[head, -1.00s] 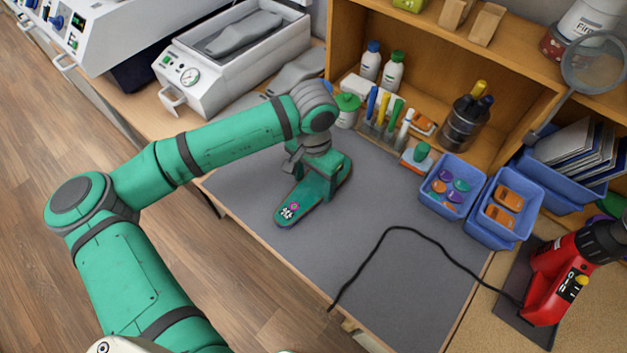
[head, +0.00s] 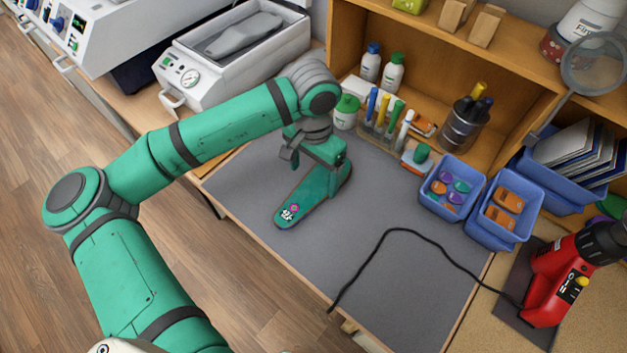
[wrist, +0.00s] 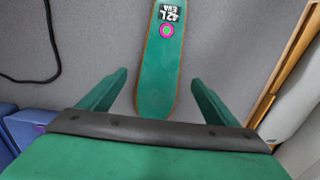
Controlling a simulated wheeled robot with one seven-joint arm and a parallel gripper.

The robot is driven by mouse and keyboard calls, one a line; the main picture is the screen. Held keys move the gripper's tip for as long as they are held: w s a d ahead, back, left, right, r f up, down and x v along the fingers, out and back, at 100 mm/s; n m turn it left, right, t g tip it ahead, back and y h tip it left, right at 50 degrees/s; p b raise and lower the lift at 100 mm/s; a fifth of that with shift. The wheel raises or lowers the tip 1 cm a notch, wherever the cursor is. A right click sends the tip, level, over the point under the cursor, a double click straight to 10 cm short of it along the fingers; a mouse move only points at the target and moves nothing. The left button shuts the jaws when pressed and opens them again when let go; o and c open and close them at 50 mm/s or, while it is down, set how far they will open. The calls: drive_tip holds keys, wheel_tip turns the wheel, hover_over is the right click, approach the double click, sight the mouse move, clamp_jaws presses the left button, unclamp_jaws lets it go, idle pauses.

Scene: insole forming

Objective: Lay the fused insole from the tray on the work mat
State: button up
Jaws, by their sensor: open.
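The green insole (head: 292,207), with a white "42 L EVA" label and a pink ring mark, lies flat on the grey work mat (head: 400,290). In the wrist view the insole (wrist: 158,75) runs lengthwise between my two fingers, with a gap on each side. My gripper (head: 327,180) is open above the insole's far end and hides part of it in the head view. In the wrist view my gripper (wrist: 160,88) holds nothing between its fingers.
A white press (head: 230,60) with a grey form stands at the upper left. Bottles, markers and two blue bins (head: 452,187) line the mat's back and right side. A black cable (head: 385,240) crosses the mat's right part.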

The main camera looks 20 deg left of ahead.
wheel_tip(320, 180, up, 8)
drive_tip(key=shift+f, duration=0.25)
idle(0.5)
